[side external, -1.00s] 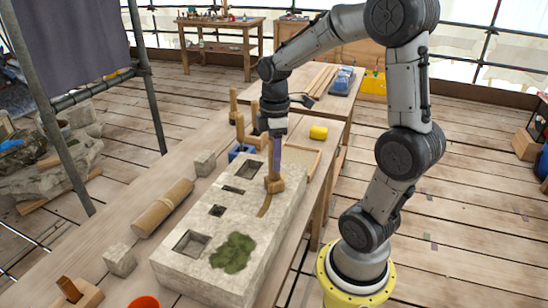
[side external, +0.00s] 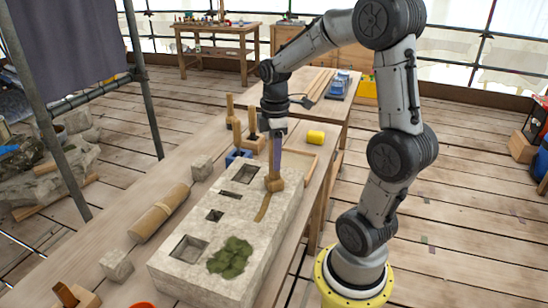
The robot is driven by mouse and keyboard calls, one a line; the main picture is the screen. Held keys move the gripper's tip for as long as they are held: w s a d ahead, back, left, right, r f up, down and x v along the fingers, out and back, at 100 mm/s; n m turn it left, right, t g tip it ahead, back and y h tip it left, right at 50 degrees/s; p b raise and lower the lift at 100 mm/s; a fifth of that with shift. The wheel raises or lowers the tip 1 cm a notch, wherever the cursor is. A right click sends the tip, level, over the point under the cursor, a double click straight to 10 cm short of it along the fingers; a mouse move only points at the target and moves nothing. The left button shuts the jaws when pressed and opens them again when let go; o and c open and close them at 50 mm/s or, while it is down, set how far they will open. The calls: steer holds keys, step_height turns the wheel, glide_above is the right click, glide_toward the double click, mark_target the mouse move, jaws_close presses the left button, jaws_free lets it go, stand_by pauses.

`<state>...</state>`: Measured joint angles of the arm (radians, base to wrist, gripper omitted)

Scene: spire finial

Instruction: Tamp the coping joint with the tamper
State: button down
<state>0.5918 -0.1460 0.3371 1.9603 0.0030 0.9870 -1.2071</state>
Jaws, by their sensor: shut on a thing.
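My gripper (side external: 277,127) points straight down and is shut on the tamper's upright handle (side external: 275,157). The tamper's wooden head (side external: 274,184) is low over the top of the pale stone coping block (side external: 215,272), near its right edge. It covers the far part of the coping joint; I cannot tell for sure whether it touches. The joint (side external: 262,208) shows as a narrow tan strip running from the head towards the near side of the block. The fingertips are small and partly hidden by the wrist.
Green moss (side external: 230,257) and several square recesses lie on the block. Wooden-handled tools (side external: 255,140) stand behind, with a yellow object (side external: 315,137) to the right. An orange bowl (side external: 142,305) shows at the bottom edge.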

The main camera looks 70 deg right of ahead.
steer(key=shift+s+d+f, duration=0.1)
steer(key=shift+d+f, duration=0.05)
steer(key=shift+d, duration=1.4)
step_height(320, 180, up, 7)
steer(key=shift+r, duration=0.2)
stand_by(0.6)
